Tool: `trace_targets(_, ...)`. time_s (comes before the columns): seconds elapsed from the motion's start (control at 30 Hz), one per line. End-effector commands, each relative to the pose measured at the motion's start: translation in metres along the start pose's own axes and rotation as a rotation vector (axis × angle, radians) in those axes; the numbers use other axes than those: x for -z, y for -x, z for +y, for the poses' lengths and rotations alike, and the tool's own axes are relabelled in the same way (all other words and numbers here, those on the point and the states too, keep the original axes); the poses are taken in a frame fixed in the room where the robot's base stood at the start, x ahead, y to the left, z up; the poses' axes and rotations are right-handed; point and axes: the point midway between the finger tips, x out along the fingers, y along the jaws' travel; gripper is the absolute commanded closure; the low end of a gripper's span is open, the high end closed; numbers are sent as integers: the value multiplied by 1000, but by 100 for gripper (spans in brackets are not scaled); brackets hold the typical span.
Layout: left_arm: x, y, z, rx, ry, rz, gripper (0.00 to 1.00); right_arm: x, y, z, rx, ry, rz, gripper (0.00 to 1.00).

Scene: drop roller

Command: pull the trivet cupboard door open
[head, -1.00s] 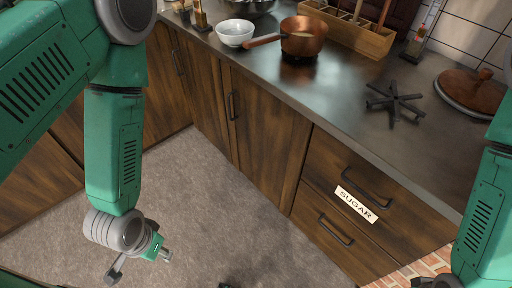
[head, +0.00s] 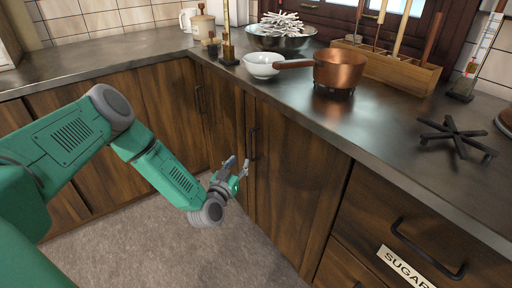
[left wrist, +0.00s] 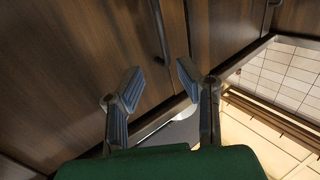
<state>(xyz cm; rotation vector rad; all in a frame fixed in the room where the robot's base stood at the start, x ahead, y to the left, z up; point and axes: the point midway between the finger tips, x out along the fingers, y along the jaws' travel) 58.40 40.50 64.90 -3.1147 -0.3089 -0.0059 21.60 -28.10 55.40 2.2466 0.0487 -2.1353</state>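A dark brown wooden cupboard door (head: 295,180) with a dark vertical bar handle (head: 252,145) stands shut under the counter in the head view. A second door (head: 222,120) is left of it, also shut, with its own handle (head: 198,99). My left gripper (head: 240,161) is open and empty, close in front of the first door's handle. In the left wrist view a dark handle (left wrist: 160,32) lies ahead of the spread fingertips (left wrist: 160,68), apart from them. A black star-shaped trivet (head: 456,136) lies on the counter. My right gripper is not in view.
A copper pan (head: 340,70) stands on a dark stand on the counter, beside a white bowl (head: 264,65). Right of the door is a drawer labelled SUGAR (head: 407,268). The grey floor (head: 160,250) before the doors is clear.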

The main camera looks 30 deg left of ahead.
Motion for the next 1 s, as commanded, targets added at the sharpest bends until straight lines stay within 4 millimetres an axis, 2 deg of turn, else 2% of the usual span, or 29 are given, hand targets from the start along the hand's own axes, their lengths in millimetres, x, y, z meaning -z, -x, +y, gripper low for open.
trace_targets(0.3, -5, -69, -4, 2, 6, -1, 69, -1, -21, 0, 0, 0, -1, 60)
trace_targets(0.5, -5, -102, -3, 0, 6, -2, 69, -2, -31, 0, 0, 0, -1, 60)
trace_targets(0.7, -3, -118, 0, -2, 5, -4, 69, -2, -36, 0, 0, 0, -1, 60)
trace_targets(1.0, -4, -120, -2, -2, 7, -6, 69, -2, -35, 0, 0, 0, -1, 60)
